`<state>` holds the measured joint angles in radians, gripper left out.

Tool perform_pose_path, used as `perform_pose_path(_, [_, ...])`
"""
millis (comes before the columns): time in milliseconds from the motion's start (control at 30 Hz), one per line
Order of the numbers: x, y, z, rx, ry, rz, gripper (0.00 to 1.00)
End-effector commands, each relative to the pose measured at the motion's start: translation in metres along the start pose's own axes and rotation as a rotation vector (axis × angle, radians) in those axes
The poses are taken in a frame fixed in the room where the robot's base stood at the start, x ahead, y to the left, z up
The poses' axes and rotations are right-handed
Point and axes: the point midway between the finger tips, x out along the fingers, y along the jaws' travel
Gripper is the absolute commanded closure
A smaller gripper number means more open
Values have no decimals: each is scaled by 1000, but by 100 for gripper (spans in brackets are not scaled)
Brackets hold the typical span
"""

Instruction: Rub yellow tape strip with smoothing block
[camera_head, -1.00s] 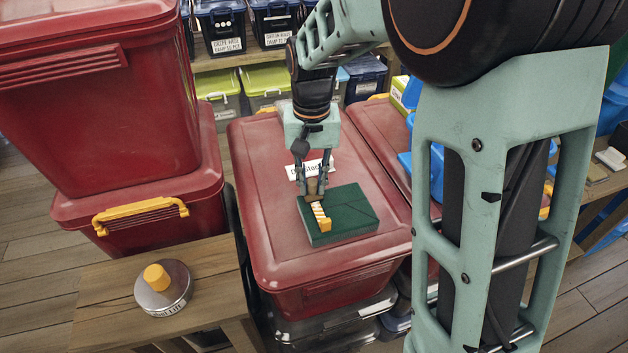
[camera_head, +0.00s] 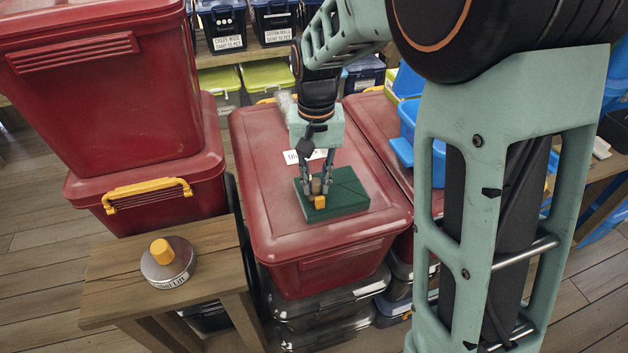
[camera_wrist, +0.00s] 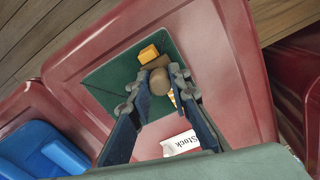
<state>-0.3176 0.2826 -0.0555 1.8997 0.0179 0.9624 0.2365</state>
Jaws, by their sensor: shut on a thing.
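My gripper (camera_head: 317,188) is shut on the brown smoothing block (camera_head: 316,186), low over a dark green slab (camera_head: 348,194). The wrist view shows the block's rounded brown knob (camera_wrist: 160,80) between the fingertips, with its flat brown part beyond. The yellow tape strip lies on the slab and is mostly hidden by the block and fingers. A small striped bit of the strip (camera_wrist: 172,97) shows beside a finger in the wrist view. I cannot tell whether the block touches the strip.
The slab rests on a red lidded bin (camera_head: 262,165) with a white label. Stacked red bins (camera_head: 125,185) stand at left. A wooden stool (camera_head: 215,260) holds a round tin with a yellow knob (camera_head: 165,258). Blue bins (camera_head: 408,130) are at right.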

Motion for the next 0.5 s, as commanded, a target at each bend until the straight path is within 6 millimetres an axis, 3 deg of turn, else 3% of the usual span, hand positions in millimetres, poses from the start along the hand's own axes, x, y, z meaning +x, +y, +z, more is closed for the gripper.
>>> perform_pose_path(67, [-24, 1, -2, 1, 6, -2, 100])
perform_pose_path(500, [-62, 6, -5, 1, 3, -1, 100])
